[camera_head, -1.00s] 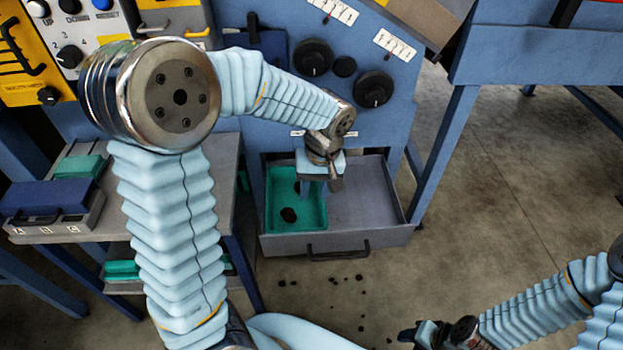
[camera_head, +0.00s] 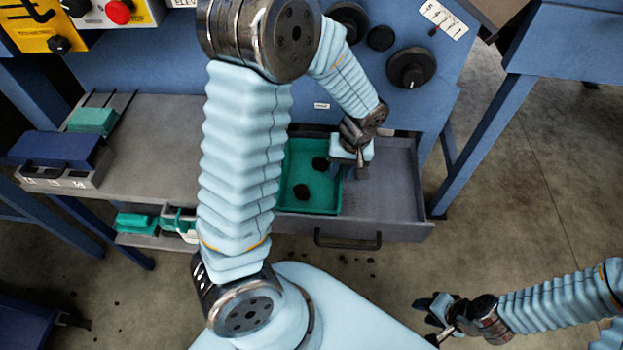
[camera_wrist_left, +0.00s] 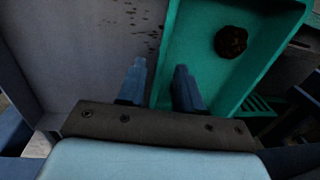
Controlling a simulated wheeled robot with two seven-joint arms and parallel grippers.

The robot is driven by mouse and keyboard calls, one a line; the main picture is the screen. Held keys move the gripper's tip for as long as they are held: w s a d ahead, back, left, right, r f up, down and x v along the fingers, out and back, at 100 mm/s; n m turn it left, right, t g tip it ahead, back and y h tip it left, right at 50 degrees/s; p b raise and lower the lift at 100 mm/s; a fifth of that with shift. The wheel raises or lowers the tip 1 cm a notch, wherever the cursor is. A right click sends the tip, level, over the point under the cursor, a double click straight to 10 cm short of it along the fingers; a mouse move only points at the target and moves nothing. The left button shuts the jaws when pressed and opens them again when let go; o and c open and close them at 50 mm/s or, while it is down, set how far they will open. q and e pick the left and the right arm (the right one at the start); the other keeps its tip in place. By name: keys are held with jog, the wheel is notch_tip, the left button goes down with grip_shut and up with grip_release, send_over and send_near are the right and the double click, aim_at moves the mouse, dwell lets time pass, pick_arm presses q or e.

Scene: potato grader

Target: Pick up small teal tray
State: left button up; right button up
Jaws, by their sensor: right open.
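The teal tray (camera_head: 315,206) lies in the left part of an open grey drawer, with two dark lumps in it. My left gripper (camera_head: 350,172) is over the tray's right edge in the head view. In the left wrist view the left gripper (camera_wrist_left: 160,84) is open, with its two blue fingers on either side of the teal tray wall (camera_wrist_left: 168,45); one is over the grey drawer floor, the other over the tray's inside. I cannot tell whether they touch the wall. My right gripper (camera_head: 436,308) is open and empty above the floor at lower right.
The drawer (camera_head: 395,200) has bare room right of the tray and a dark handle (camera_head: 347,241) in front. Other teal pieces are on the grey bench (camera_head: 94,120) and the lower shelf (camera_head: 136,222) at left. Dark crumbs lie on the floor. Blue machine panel with knobs (camera_head: 411,68) stands behind.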

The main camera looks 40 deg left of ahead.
aim_at(339, 176)
pick_arm(q)
jog(key=f, duration=0.4)
jog(key=shift+s+a, duration=0.1)
jog(key=shift+a, duration=0.3)
grip_shut()
dwell(1.0)
